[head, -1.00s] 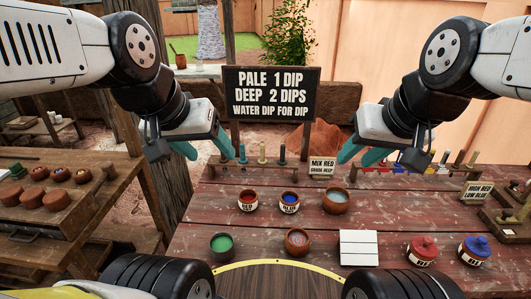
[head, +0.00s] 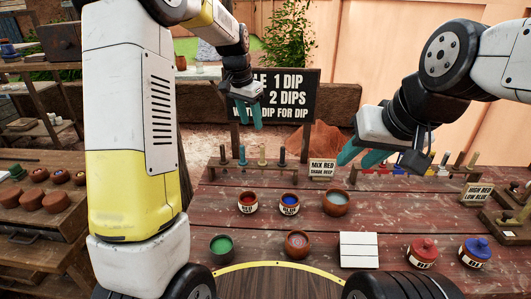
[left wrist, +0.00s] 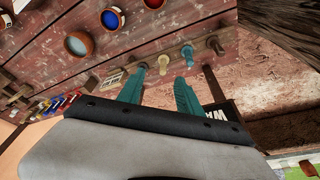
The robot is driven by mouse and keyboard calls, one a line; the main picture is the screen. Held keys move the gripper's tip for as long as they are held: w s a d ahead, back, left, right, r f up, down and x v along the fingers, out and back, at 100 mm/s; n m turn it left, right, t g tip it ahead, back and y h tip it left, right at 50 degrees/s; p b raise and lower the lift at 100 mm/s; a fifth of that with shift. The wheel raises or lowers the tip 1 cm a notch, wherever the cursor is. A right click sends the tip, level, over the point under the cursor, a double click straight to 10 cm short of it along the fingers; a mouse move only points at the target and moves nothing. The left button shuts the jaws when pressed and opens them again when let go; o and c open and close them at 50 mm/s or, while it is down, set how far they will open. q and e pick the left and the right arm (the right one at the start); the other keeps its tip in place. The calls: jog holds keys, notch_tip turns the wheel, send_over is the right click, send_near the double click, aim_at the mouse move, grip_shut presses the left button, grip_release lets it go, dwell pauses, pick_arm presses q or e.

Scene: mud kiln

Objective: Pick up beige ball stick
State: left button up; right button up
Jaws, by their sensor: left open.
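The beige ball stick (head: 262,155) stands upright in a small wooden rack at the back of the red-brown table, with other sticks beside it. It also shows in the left wrist view (left wrist: 163,63). My left gripper (head: 249,118) is open and empty, fingers down, above and behind the rack in front of the sign. In the left wrist view my left gripper (left wrist: 160,88) has its two teal fingers apart, with the beige stick beyond their tips, roughly between them. My right gripper (head: 362,158) is over the back of the table, its teal fingers apart and empty.
A teal-topped stick (head: 242,155) and a dark stick (head: 282,154) flank the beige one. A black sign (head: 285,92) stands behind. Red (head: 248,203) and blue (head: 289,204) pots, bowls and white tiles (head: 359,249) stand in front. A card (head: 322,168) sits right of the rack.

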pick_arm(q)
jog(key=m+g, duration=0.1)
jog(key=m, duration=0.1)
send_over(262, 146)
jog(key=s, duration=0.1)
notch_tip(262, 146, down, 8)
jog(key=f, duration=0.5)
jog(key=w+f, duration=0.1)
jog(key=f, duration=0.2)
jog(key=shift+r, duration=0.1)
grip_shut()
